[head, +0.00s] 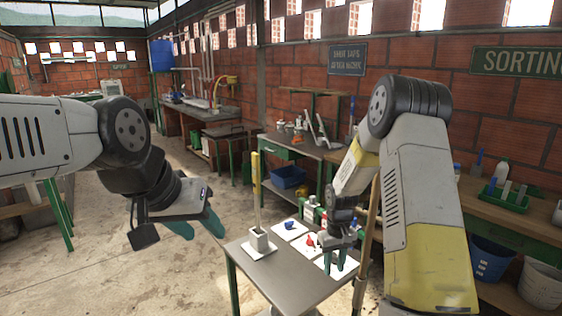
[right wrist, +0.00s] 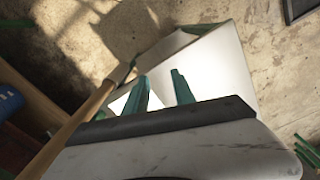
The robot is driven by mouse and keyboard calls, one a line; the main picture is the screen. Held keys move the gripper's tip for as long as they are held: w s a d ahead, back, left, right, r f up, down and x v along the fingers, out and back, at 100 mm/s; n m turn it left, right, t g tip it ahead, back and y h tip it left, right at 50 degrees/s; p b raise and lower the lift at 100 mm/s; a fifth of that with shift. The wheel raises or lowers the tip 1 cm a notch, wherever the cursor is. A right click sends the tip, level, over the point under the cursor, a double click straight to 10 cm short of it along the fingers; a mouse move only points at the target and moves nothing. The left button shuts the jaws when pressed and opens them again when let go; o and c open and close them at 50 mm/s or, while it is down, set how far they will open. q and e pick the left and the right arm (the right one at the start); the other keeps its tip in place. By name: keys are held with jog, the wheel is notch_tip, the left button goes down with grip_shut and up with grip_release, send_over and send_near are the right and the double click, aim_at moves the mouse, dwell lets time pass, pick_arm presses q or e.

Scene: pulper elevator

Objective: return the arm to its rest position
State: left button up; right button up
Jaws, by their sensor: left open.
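My left arm comes in from the left in the head view. Its gripper (head: 205,226) has teal fingers spread apart, with nothing seen between them, above the floor left of a small metal table (head: 272,275). My right gripper (head: 341,262) points down over the right part of that table, near a white mat (head: 340,265). In the right wrist view its two teal fingers (right wrist: 161,88) stand apart with nothing between them. A bright white surface lies beyond them.
A grey holder with a yellow upright piece (head: 256,190) stands on the small table. White mats there carry a blue item (head: 291,226) and a red item (head: 311,240). A wooden pole (head: 367,240) stands close to my right arm.

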jog(key=s+r+m+t, duration=0.1)
jog(key=s+r, duration=0.3)
jog(key=r, duration=0.6)
jog(key=s+r+m+t, duration=0.1)
jog(key=s+r+t, duration=0.15)
jog(key=r, duration=0.85)
jog(key=s+a+r+t+y, duration=0.1)
jog(key=s+r, duration=0.4)
jog(key=s, duration=0.4)
jog(key=s+a+r+m+t+y, duration=0.1)
jog(key=s+r, duration=0.4)
jog(key=s, duration=0.3)
jog(key=shift+s+t, duration=0.35)
jog(key=shift+a, duration=0.1)
